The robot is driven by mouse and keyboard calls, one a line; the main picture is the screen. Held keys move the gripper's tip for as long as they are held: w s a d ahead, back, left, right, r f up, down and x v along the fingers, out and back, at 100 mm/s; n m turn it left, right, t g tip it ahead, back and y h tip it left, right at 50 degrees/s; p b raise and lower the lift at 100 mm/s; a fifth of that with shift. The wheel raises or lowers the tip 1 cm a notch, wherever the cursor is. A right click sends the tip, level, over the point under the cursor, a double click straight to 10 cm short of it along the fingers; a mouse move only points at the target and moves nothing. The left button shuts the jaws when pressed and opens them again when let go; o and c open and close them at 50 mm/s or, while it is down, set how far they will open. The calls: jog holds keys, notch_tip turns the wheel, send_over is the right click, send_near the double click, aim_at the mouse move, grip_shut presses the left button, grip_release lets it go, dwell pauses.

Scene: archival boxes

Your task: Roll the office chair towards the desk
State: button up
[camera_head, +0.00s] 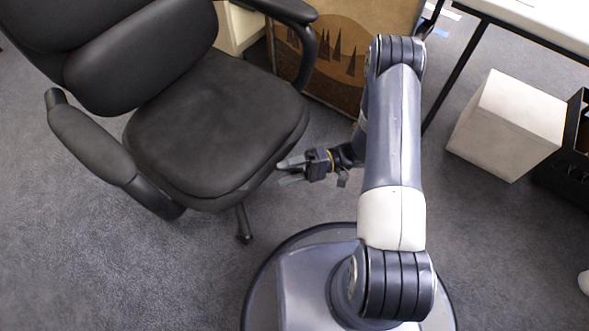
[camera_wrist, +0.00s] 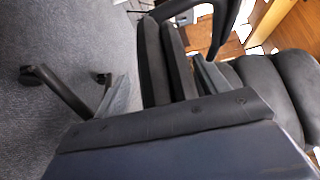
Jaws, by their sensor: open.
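The black office chair (camera_head: 215,125) stands upright at the upper left in the head view, its seat facing my base. Its back and both armrests show; one caster leg shows below the seat. My gripper (camera_head: 283,172) is open and beside the front right edge of the seat, at about seat height; I cannot tell whether it touches. The desk (camera_head: 540,22) shows only as a white top edge and dark leg at the upper right.
A white box (camera_head: 508,125) stands on the carpet under the desk, beside a black crate (camera_head: 572,160). A brown panel with tree shapes (camera_head: 335,50) stands behind the chair. Grey carpet is clear at the lower left (camera_head: 90,260).

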aim_at(253, 182)
jog(key=o, duration=0.6)
jog(key=b+x, duration=0.1)
jog(key=x, duration=0.8)
jog(key=shift+b, duration=0.4)
jog(key=shift+c, duration=0.3)
jog(key=shift+d, duration=0.1)
jog(key=c, duration=1.8)
